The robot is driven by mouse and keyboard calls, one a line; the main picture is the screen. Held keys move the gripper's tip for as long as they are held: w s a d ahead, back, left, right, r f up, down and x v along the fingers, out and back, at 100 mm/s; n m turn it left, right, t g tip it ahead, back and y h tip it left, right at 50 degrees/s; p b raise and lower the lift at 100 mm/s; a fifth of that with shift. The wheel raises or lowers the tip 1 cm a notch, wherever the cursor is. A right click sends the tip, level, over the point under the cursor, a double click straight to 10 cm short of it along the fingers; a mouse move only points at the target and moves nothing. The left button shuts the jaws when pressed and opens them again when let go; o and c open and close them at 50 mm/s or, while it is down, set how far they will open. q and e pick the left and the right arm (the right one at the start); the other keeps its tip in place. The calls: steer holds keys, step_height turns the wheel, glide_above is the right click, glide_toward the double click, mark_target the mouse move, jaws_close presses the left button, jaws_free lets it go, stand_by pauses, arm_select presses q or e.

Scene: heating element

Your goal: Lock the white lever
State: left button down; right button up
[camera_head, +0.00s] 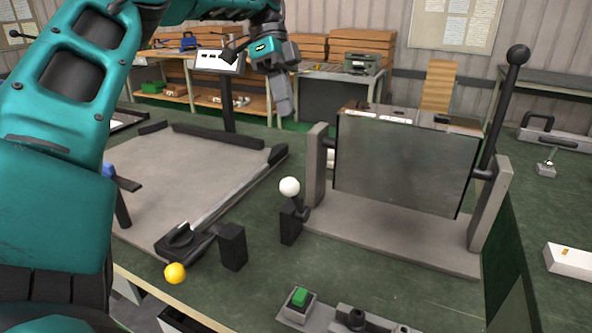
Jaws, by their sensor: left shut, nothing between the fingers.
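The white lever's round white knob (289,187) sits atop a short dark lever beside a black block (290,222), just left of the grey stand. My left gripper (284,106) hangs in the air above and beyond the knob, fingers pointing down. It is shut and empty, and clearly apart from the lever. My teal left arm comes in from the left and covers the left side of the view. My right gripper is not in view.
A dark panel (404,164) stands in the grey stand (390,237), with a tall black-knobbed lever (502,100) at its right. A yellow knob (175,273) is at front left. A green button (299,297) is at the front. A flat grey plate (190,165) lies left.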

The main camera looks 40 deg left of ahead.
arm_select(q)
steer(key=b, duration=0.2)
glide_toward(295, 198)
steer(key=w+f, duration=0.1)
steer(key=f, duration=0.1)
steer(key=w+f, duration=0.2)
steer(key=shift+w+d, duration=0.2)
steer(key=shift+s+d+f, duration=0.4)
steer(key=shift+s, duration=0.3)
steer(key=shift+s+d+f, duration=0.4)
steer(key=shift+s+d, duration=0.05)
steer(key=shift+s, duration=0.3)
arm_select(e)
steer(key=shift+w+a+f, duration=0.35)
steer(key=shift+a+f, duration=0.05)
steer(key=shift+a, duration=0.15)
arm_select(q)
steer(key=shift+a, duration=0.1)
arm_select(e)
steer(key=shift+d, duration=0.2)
